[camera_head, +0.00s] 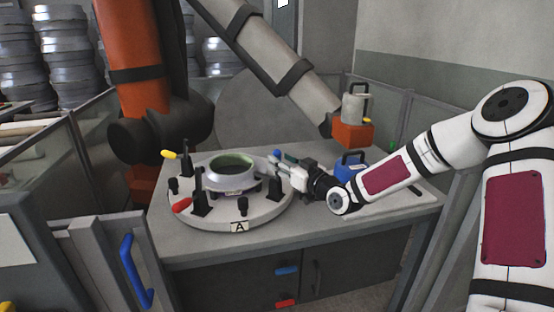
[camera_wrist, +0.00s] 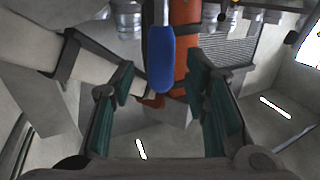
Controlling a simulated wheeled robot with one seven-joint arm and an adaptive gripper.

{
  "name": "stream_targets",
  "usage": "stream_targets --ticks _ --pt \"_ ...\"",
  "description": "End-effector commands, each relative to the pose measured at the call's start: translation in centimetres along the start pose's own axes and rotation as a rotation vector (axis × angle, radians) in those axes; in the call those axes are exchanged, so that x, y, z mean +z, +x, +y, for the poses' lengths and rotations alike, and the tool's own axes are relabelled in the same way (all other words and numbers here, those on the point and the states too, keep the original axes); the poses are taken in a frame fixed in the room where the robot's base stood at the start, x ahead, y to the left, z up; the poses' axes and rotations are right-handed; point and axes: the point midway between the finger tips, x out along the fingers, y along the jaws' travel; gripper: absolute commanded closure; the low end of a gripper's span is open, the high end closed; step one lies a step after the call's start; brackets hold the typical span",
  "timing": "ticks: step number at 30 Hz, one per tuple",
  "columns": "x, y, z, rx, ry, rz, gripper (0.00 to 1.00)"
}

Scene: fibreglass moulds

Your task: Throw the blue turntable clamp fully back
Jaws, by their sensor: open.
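The blue clamp handle (camera_head: 276,153) stands at the right rear of the round white turntable (camera_head: 240,220), partly hidden behind my gripper (camera_head: 277,164). In the wrist view the blue handle (camera_wrist: 160,58) looks upright. It lies in the gap between the two teal-padded fingers of my gripper (camera_wrist: 160,85), with clear space on both sides. My gripper is open and holds nothing. The clamp's base and arm are hidden from view. A grey ring mould (camera_head: 230,182) with a green inside sits at the turntable's centre.
A yellow-handled clamp (camera_head: 169,154) and a red-handled clamp (camera_head: 181,205) stand on the turntable's left side. An orange robot arm (camera_head: 130,50) is behind, with a grey tube above the bench.

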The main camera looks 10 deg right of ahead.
Motion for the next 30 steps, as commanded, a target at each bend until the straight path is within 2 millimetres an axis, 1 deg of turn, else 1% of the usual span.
stream_targets --ticks 1,6,10,17,18,23,24,30 --pt "0.0 0.8 -0.1 -0.002 0.0 0.002 0.58" --pt "0.0 2.5 -0.1 -0.001 0.0 0.0 0.58" --pt "0.0 3.0 0.0 0.0 0.0 0.0 0.58" --pt "0.0 3.0 0.0 0.0 -0.001 0.0 0.58" --pt "0.0 3.0 0.0 0.0 -0.001 0.0 0.6" --pt "0.0 3.0 0.0 0.0 -0.001 0.0 0.96" --pt "0.0 3.0 0.0 0.0 -0.001 0.0 1.0" --pt "0.0 3.0 0.0 0.0 0.0 0.001 1.0"
